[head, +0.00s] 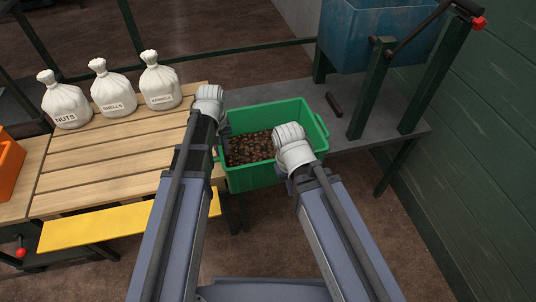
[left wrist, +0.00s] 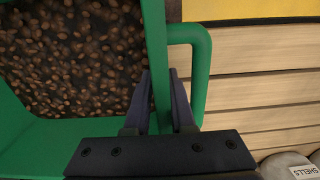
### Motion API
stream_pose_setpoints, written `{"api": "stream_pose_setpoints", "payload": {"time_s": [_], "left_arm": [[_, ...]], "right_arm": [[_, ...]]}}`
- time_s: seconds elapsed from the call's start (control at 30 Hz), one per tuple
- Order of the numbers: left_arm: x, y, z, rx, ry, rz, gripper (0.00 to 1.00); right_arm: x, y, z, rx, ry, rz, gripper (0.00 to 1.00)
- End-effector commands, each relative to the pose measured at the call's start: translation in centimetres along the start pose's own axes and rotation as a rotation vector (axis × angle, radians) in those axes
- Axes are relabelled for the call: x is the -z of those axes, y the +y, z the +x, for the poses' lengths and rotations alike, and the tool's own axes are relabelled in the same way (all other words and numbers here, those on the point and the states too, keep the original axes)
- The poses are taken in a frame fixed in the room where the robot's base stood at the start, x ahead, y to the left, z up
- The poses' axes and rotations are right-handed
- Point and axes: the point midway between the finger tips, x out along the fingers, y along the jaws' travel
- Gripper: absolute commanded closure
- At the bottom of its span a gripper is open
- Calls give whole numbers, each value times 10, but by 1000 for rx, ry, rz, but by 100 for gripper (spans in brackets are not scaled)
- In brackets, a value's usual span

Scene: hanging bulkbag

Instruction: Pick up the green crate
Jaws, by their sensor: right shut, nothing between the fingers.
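The green crate (head: 258,178) stands at the edge of the grey table, filled with small brown nut-like pieces (head: 250,148). In the left wrist view, my left gripper (left wrist: 163,90) straddles the wall of the crate (left wrist: 155,45), one finger inside and one outside, beside the green side handle (left wrist: 202,65). Whether the fingers press on the wall is not clear. In the head view, my left wrist hides most of that gripper. My right gripper (head: 281,167) is shut and empty at the crate's right front part, mostly hidden by my wrist.
Three white sacks (head: 113,90) stand on the slatted wooden table (head: 110,155) at left. A yellow board (head: 95,226) runs along its front. A blue bin (head: 375,35) on a dark frame stands at back right. A small dark bar (head: 334,104) lies on the grey table (head: 365,128).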

Motion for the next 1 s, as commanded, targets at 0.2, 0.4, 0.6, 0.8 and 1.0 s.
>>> {"api": "stream_pose_setpoints", "payload": {"time_s": [0.2,0.4,0.6,0.8,1.0], "left_arm": [[0,0,0,0,0,0,78],[0,0,0,0,0,0,99],[0,0,0,0,0,0,100],[0,0,0,0,0,0,100],[0,0,0,0,0,0,100]], "right_arm": [[0,0,0,0,0,0,100],[0,0,0,0,0,0,100],[0,0,0,0,0,0,100],[0,0,0,0,0,0,100],[0,0,0,0,0,0,100]]}}
